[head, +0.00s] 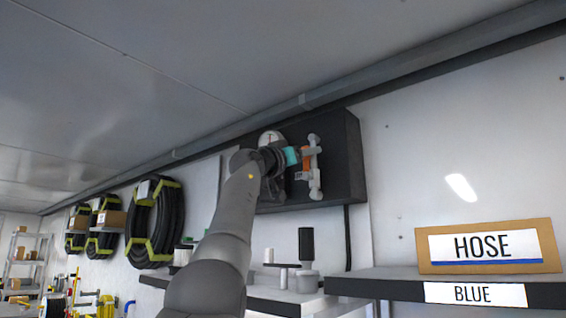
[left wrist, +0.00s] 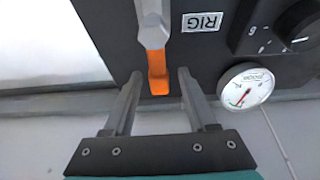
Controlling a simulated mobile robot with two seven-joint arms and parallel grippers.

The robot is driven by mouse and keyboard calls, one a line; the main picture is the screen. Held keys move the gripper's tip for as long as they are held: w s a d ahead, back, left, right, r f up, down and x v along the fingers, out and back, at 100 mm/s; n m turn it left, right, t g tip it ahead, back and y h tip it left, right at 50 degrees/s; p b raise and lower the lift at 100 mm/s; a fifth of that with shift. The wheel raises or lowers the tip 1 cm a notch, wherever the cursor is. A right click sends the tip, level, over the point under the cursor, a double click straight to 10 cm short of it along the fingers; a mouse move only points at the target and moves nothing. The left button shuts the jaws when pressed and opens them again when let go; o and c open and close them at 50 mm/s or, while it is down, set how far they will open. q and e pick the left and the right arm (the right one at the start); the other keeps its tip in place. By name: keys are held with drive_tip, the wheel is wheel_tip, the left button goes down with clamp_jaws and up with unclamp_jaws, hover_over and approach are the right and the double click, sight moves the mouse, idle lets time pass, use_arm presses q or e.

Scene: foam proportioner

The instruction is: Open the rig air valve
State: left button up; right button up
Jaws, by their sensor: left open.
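The rig air valve shows in the left wrist view as an orange lever (left wrist: 158,70) on a white pipe body (left wrist: 152,20), beside a "RIG" label (left wrist: 203,21). In the head view the white valve piping (head: 314,178) runs down the front of a dark wall panel (head: 345,150); a bit of the orange lever (head: 306,153) shows. My left gripper (left wrist: 159,76) is open. Its two fingertips stand either side of the lever's free end, with gaps visible on both sides. In the head view my left gripper (head: 296,156) is at the panel, partly hiding it. My right gripper is not in view.
A round pressure gauge (left wrist: 245,87) sits close to the right finger, with a black dial knob (left wrist: 295,25) beyond it. Below the panel are shelves with a "HOSE" sign (head: 490,246). Coiled black hoses (head: 155,222) hang on the wall at left.

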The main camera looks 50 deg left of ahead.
use_arm(q)
drive_tip(key=b+v, duration=1.1)
drive_tip(key=v, duration=0.3)
drive_tip(key=shift+s, duration=0.3)
drive_tip(key=shift+d, duration=0.1)
